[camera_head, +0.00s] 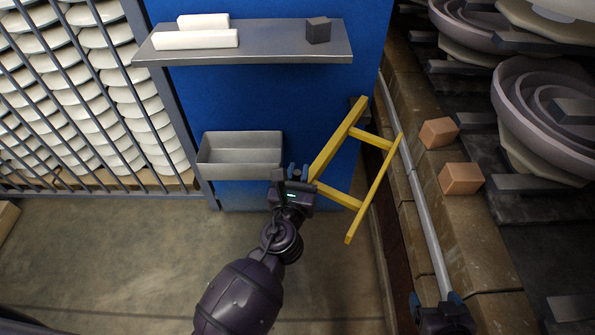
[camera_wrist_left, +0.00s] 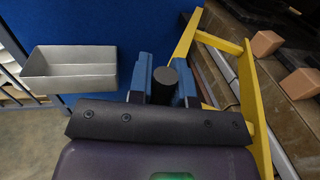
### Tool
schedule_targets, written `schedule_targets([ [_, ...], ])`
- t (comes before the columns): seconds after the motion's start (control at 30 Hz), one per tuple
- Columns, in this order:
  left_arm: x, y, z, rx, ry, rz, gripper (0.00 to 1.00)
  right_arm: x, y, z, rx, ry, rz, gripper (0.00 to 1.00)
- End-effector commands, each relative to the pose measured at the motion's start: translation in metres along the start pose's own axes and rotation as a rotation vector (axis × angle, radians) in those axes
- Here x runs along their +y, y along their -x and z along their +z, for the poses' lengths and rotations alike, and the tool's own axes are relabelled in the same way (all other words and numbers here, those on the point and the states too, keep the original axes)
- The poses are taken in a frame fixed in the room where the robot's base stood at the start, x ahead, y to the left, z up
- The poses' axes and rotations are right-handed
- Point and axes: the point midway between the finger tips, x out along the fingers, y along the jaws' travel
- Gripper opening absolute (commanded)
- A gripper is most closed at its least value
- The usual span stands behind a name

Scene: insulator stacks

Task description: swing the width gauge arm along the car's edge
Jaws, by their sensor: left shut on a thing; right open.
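The width gauge arm (camera_head: 385,185) is a yellow frame of bars, angled out from the blue panel toward the car. It also shows in the left wrist view (camera_wrist_left: 245,85). My left gripper (camera_head: 293,174) is at its lower left end, shut on a dark round handle (camera_wrist_left: 165,86), seen between the blue fingers in the left wrist view. The car's edge (camera_head: 415,225) is a line of tan bricks with a grey rail, right of the gauge arm. A narrow gap seems to lie between them. My right gripper (camera_head: 436,299) is open over the edge at the bottom.
Two orange-brown blocks (camera_head: 461,179) sit on the car's bricks, beside large ringed insulators (camera_head: 550,115). A grey shelf (camera_head: 270,40) holds white bars and a dark cube. A metal bin (camera_head: 240,155) hangs on the blue panel.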

Motion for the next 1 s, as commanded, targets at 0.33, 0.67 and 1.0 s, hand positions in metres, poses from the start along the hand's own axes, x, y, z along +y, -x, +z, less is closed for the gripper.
schedule_targets([
  [0.33,0.002,0.002,-0.004,0.007,-0.002,0.003,0.44,0.002,0.000,0.005,-0.010,0.008,0.000,0.79],
  [0.67,0.001,0.011,-0.003,0.006,-0.002,0.001,0.44,0.002,0.000,0.004,-0.008,0.009,-0.001,0.79],
  [1.0,0.002,0.067,-0.004,0.008,-0.003,0.002,0.44,0.001,-0.001,0.003,-0.005,0.004,0.000,0.79],
])
